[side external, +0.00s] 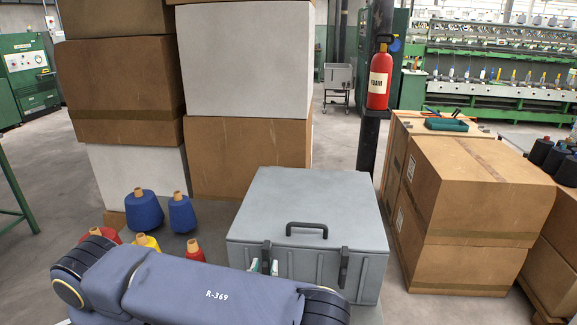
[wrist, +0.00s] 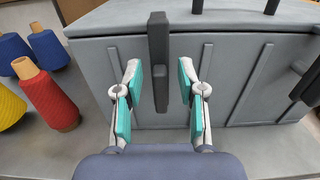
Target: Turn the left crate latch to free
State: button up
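The grey crate (side external: 300,215) stands closed, with a black handle (side external: 307,229) on its lid. Its left latch (wrist: 158,62) is a dark upright bar on the front face, crossing the lid edge. In the wrist view my gripper (wrist: 160,85) is open, with one teal-padded finger on each side of this latch and a gap to both. In the side view the left latch (side external: 266,254) is partly hidden by my arm and fingers. The right latch (side external: 343,268) is also upright in the side view; it shows at the right edge of the wrist view (wrist: 306,80).
Blue yarn cones (side external: 143,210), a yellow cone (side external: 146,242) and red cones (side external: 194,251) stand left of the crate. Cardboard boxes (side external: 250,155) are stacked behind it, and more boxes (side external: 475,190) stand to the right. A red extinguisher (side external: 380,80) hangs on a post.

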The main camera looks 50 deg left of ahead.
jog(key=shift+w+a, duration=0.4)
grip_shut()
dwell(0.4)
